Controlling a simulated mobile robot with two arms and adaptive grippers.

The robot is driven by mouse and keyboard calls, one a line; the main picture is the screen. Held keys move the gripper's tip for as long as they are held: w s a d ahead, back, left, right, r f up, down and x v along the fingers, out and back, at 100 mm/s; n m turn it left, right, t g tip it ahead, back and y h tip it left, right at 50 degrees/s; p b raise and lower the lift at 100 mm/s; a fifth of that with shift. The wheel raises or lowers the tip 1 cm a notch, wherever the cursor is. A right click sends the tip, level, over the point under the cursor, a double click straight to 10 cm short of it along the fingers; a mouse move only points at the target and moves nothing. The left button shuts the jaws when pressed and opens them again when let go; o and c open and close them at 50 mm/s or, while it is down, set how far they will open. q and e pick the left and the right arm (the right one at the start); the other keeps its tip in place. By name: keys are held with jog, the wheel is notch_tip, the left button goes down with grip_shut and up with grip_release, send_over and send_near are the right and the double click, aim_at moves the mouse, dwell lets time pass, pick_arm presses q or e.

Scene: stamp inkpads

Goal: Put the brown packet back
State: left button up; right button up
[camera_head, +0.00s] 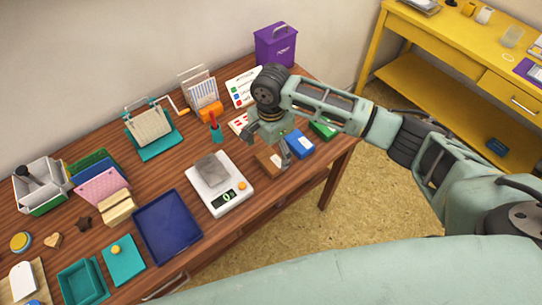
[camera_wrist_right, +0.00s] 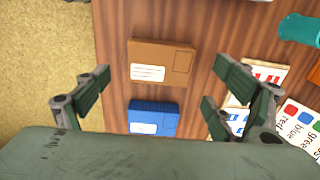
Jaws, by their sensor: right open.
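The brown packet (camera_head: 268,161) lies flat on the wooden table near its front right edge, beside a blue packet (camera_head: 300,144). In the right wrist view the brown packet (camera_wrist_right: 160,65) shows its white label, with the blue packet (camera_wrist_right: 153,117) below it. My right gripper (camera_head: 270,150) is above the brown packet, and its fingers partly cover it in the head view. In the wrist view the right gripper (camera_wrist_right: 163,80) is open and empty, its fingers spread wider than the packet. My left gripper is not in view.
A green packet (camera_head: 323,128) lies right of the blue one. A white scale (camera_head: 230,190) bearing a grey block stands left of the brown packet. A teal-handled stamp (camera_head: 215,130), white cards and a purple box (camera_head: 276,47) are behind. A blue tray (camera_head: 168,228) is further left.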

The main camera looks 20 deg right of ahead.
aim_at(271, 159)
notch_tip(271, 159, up, 8)
jog(key=shift+f, duration=0.15)
dwell(0.5)
